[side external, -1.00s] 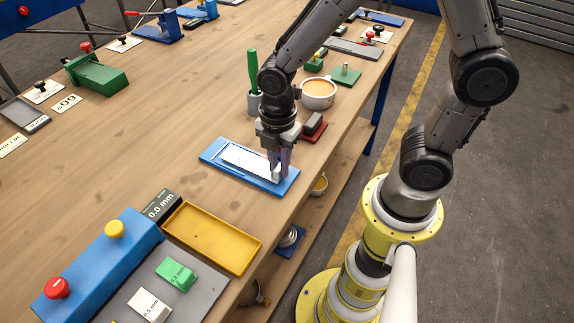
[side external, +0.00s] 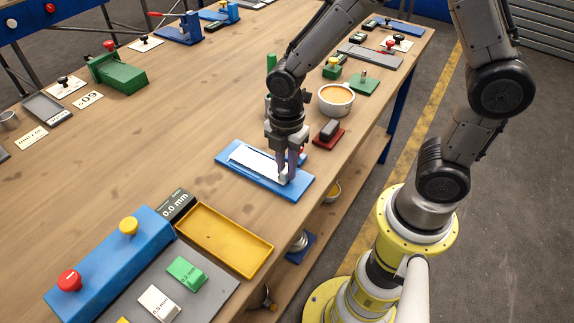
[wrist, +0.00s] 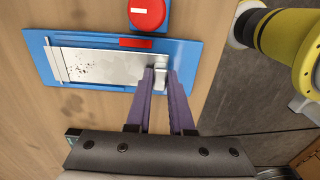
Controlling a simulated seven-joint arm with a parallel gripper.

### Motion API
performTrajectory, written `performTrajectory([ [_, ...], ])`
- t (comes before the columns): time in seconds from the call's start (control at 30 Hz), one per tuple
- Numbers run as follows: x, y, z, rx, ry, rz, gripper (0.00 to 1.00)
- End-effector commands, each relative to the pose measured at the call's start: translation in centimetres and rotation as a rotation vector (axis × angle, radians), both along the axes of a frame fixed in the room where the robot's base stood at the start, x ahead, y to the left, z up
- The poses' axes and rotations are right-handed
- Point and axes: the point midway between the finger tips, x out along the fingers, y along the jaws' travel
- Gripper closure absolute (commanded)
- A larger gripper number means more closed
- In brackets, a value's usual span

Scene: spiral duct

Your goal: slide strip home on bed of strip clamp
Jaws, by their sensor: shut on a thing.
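The blue bed of the strip clamp (side external: 300,188) lies flat near the table edge. It also shows in the wrist view (wrist: 38,50). A pale metal strip (side external: 250,160) lies along it; in the wrist view the strip (wrist: 105,65) has dark specks near its left part and runs roughly parallel to the bed's long sides. My gripper (side external: 287,176) is low over the near right end of the bed. In the wrist view its purple fingers (wrist: 160,78) are shut on a small pale block at the strip's right end. The fingers hide part of that end.
A round red knob (wrist: 147,12) stands just beyond the bed, near a red bar (wrist: 136,43) on its far side. A dark block on a red base (side external: 328,134), a cup (side external: 336,98) and a yellow tray (side external: 225,240) are nearby. Bare table lies left of the bed.

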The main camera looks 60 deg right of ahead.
Motion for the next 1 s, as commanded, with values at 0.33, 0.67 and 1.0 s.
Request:
performTrajectory([
  [0.33,0.46,-0.01,-0.18,0.000,0.000,0.000,1.00],
  [0.67,0.64,-0.01,-0.22,0.000,-0.001,0.000,0.47],
  [1.0,0.59,-0.01,-0.25,0.000,0.001,0.000,0.25],
])
